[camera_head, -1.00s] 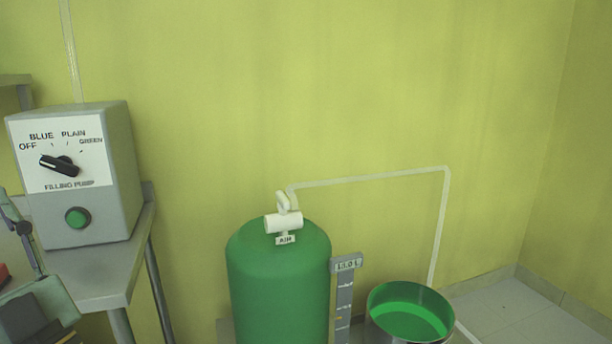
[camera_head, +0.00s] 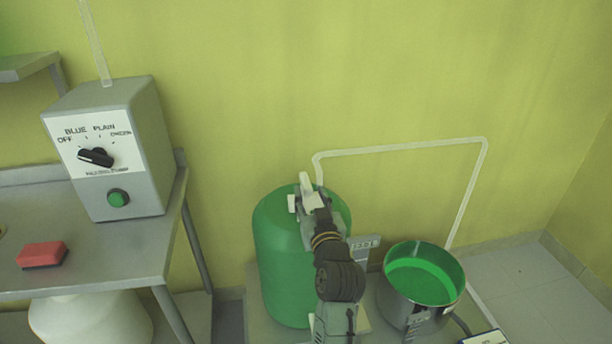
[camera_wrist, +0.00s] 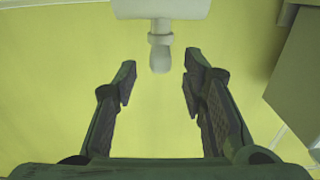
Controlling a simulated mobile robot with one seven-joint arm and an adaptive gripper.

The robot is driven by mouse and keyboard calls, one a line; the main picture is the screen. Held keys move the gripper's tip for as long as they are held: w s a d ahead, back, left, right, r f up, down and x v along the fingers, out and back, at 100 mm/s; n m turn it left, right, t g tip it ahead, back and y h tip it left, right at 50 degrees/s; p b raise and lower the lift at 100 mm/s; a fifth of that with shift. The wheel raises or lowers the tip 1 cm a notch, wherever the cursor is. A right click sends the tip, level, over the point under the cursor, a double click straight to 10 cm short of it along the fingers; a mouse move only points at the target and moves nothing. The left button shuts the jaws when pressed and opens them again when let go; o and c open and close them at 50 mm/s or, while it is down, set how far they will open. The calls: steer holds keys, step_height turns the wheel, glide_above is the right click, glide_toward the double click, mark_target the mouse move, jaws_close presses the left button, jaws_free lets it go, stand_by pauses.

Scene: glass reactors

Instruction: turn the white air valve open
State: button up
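The white air valve (camera_head: 306,182) sits on top of the green tank (camera_head: 280,255). My gripper (camera_head: 311,208) is at the valve in the head view and hides much of it, including the AIR label. In the wrist view, the white valve body (camera_wrist: 162,8) is at the top edge, and its handle with a rounded end (camera_wrist: 160,58) points down toward the gap between my fingers. My gripper (camera_wrist: 160,82) is open, with one finger on each side of the handle's line. The handle end is near the fingertips, and no contact shows.
A white pipe (camera_head: 400,148) runs from the valve along the wall and down by a metal pot (camera_head: 425,280) with green inside. The filling pump box (camera_head: 105,150) and a red block (camera_head: 42,255) are on the metal table (camera_head: 130,245) at left.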

mark_target(303, 172)
steer(key=w, duration=0.3)
steer(key=w+a+p, duration=0.1)
steer(key=w, duration=0.2)
steer(key=shift+w+a, duration=0.2)
steer(key=shift+w, duration=0.1)
jaws_close()
